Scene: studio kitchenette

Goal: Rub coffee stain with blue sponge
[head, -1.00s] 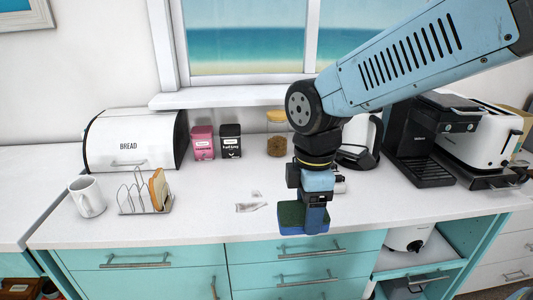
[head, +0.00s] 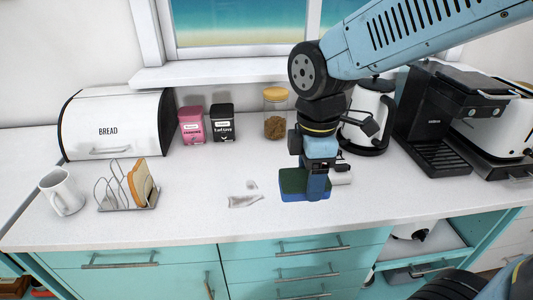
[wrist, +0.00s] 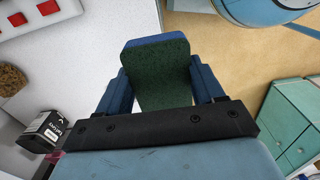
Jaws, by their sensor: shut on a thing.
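My gripper (head: 318,186) is shut on the blue sponge (head: 291,181), which has a dark green face and a blue layer. The wrist view also shows the sponge (wrist: 155,75) between the two blue fingers. In the head view the sponge appears over the white counter; whether it touches the surface I cannot tell. A pale grey-brown smear (head: 244,201), which looks like the stain, lies on the counter just left of the sponge, with a smaller spot above it. The sponge and smear are apart in the picture.
A toast rack (head: 128,190) and a white mug (head: 62,192) stand at left. Behind are a bread bin (head: 118,125), a pink tin (head: 192,124), a black tin (head: 223,123) and a jar (head: 275,115). A coffee machine (head: 430,120) stands at right. Counter around the smear is clear.

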